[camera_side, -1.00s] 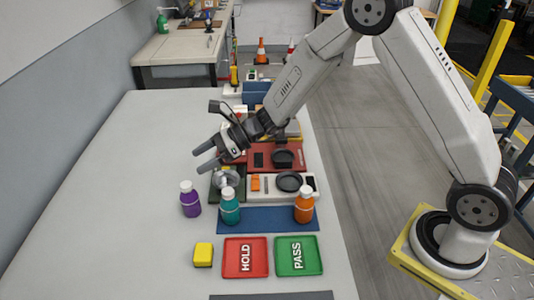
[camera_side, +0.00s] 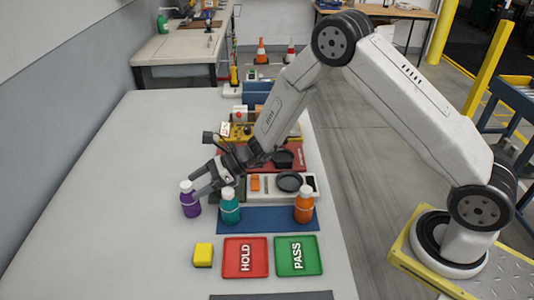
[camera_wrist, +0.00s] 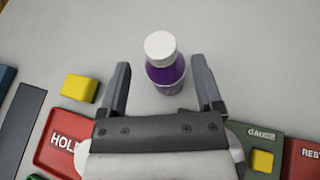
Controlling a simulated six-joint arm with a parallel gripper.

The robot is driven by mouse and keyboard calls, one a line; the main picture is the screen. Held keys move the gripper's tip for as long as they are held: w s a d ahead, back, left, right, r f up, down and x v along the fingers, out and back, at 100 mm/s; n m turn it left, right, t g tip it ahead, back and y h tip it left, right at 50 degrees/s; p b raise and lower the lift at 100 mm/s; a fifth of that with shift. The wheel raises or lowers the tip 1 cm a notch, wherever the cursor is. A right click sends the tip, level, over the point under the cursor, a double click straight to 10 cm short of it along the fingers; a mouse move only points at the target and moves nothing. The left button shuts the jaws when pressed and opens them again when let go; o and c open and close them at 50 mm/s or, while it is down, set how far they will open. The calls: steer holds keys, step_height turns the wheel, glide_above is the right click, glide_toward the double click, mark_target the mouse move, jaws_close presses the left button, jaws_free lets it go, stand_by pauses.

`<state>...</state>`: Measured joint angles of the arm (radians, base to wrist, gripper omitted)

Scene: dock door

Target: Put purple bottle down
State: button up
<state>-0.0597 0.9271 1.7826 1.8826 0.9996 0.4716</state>
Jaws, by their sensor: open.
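The purple bottle (camera_side: 190,204) with a white cap stands upright on the grey table, left of the teal bottle (camera_side: 230,210). In the wrist view the purple bottle (camera_wrist: 166,72) stands between and just beyond my gripper's two open fingers. My gripper (camera_side: 196,183) is open, close to the bottle's upper part in the side view. In the wrist view my gripper (camera_wrist: 160,85) has a gap on both sides of the bottle. Whether a finger touches the bottle cannot be told from the side view.
The teal bottle and an orange bottle (camera_side: 304,206) stand on a blue mat (camera_side: 267,220). A yellow block (camera_side: 203,255), a red HOLD tray (camera_side: 246,270) and a green PASS tray (camera_side: 298,267) lie in front. The table (camera_side: 110,190) is clear to the left.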

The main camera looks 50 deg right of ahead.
mark_target(181, 195)
steer(key=shift+x, duration=2.65)
steer(key=shift+w+r, duration=0.15)
steer(key=shift+w, duration=0.05)
jaws_close()
